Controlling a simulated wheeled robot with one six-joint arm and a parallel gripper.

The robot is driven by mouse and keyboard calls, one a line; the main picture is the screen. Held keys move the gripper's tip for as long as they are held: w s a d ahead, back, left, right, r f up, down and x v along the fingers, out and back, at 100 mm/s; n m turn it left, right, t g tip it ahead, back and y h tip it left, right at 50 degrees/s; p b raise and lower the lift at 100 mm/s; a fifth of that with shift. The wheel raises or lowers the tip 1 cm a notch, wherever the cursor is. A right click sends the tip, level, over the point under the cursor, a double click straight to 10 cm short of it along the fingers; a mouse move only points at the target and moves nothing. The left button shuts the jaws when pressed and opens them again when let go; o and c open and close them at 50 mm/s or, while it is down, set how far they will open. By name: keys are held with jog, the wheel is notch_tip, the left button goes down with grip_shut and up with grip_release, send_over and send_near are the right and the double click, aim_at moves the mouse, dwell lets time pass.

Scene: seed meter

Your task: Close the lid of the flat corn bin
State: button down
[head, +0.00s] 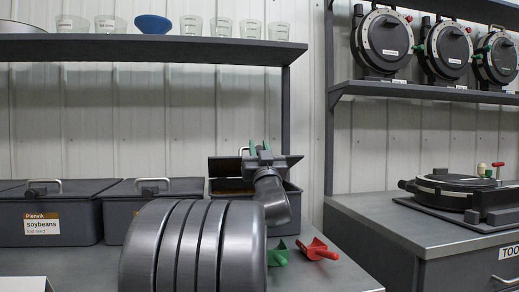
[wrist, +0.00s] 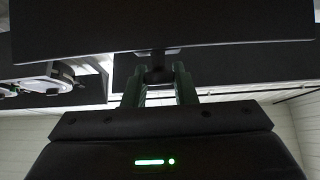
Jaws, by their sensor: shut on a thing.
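The open bin (head: 286,200) stands third from the left on the counter, partly hidden by my arm. Its label is hidden, so I cannot read that it is flat corn; a strip of brownish contents shows inside. Its dark lid (head: 222,167) is raised above the box, leaving a gap at the front; it also spans the top of the wrist view (wrist: 160,30). A light handle (head: 243,151) shows on the lid. My gripper (head: 258,148) is at the lid, its green fingers shut on what appears to be the handle; the wrist view (wrist: 158,88) shows them around a narrow dark part.
A soybeans bin (head: 70,217) and another closed bin (head: 120,205) stand to the left. A green scoop (head: 278,255) and a red scoop (head: 318,249) lie in front of the open bin. A shelf (head: 150,48) with cups hangs above. Bare counter (head: 325,275) shows at right.

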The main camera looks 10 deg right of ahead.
jog(key=c, duration=1.2)
grip_release()
jog(key=s+f+p, duration=0.2)
jog(key=s+f, duration=0.1)
jog(key=s, duration=1.3)
jog(key=shift+p, duration=0.4)
